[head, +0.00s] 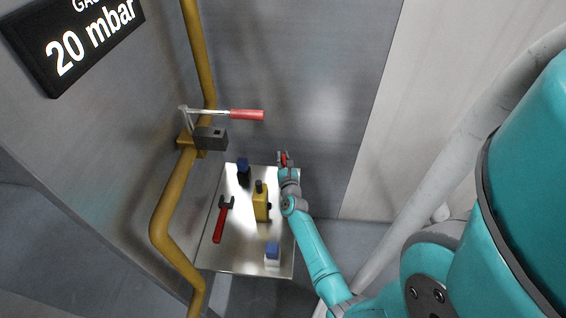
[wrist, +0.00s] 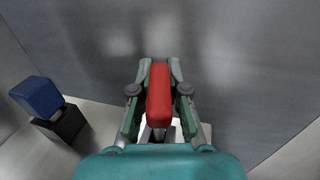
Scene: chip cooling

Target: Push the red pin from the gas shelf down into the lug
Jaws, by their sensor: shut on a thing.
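My gripper (head: 284,160) is at the back right corner of the metal shelf (head: 212,256), close to the grey wall. In the wrist view my gripper (wrist: 159,72) is shut on a red pin (wrist: 159,95), which lies between its two fingers. A bit of the red pin (head: 283,157) shows at the gripper in the head view. The lug (head: 211,138) appears to be the dark grey block with a hole, beside the valve on the yellow pipe, left of and above my gripper. The pin is apart from it.
A red-handled lever (head: 245,114) sticks out to the right above the block. On the shelf are a blue-capped dark item (head: 243,170), a yellow device (head: 261,205), a red-handled tool (head: 220,222) and a blue-topped white item (head: 272,253). The yellow pipe (head: 165,215) runs along the left.

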